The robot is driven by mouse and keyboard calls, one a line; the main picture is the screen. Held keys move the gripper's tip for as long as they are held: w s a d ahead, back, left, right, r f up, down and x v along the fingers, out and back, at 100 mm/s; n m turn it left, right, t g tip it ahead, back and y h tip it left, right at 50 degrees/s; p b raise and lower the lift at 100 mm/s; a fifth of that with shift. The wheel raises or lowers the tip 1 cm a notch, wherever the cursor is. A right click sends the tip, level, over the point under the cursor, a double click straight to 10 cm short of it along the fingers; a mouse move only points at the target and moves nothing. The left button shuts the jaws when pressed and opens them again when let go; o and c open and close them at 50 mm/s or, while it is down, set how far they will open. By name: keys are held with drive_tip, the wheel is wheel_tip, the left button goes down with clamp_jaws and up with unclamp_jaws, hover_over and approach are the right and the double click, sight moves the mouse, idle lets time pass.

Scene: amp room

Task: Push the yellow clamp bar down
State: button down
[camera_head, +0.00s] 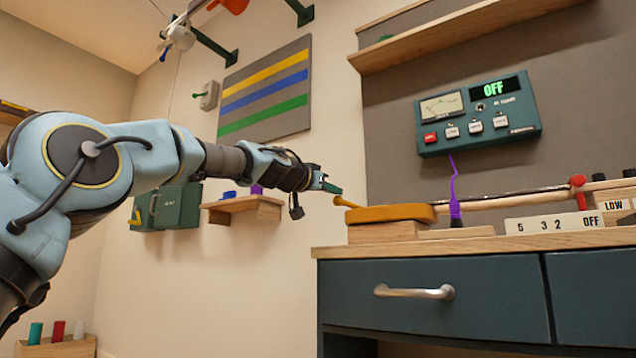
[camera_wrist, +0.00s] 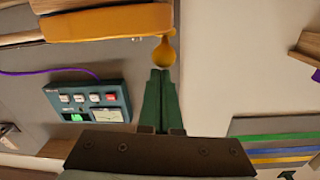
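The yellow clamp bar (camera_head: 392,213) lies roughly level over a wooden block (camera_head: 385,232) at the left end of the counter. Its thin handle with a rounded knob (camera_head: 344,202) sticks out to the left. In the wrist view the bar (camera_wrist: 110,23) is at the top, and its knob (camera_wrist: 165,53) is just beyond my fingertips. My gripper (camera_head: 331,188) has green fingers and is just left of and slightly above the knob. In the wrist view its fingertips (camera_wrist: 160,73) are together, with nothing visible between them. A small gap seems to separate them from the knob; contact is unclear.
The counter (camera_head: 480,243) has a drawer with a metal handle (camera_head: 413,291) below. A purple cable (camera_head: 454,190) rises behind the bar to a green meter box (camera_head: 478,115). A red-knobbed lever (camera_head: 578,185) is at right. A small shelf (camera_head: 243,207) is on the left wall.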

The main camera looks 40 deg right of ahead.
drive_tip(key=b+v, duration=0.4)
drive_tip(key=v, duration=0.5)
drive_tip(key=shift+s+a+f+b, duration=0.15)
drive_tip(key=shift+s+f+b, duration=0.2)
idle(0.6)
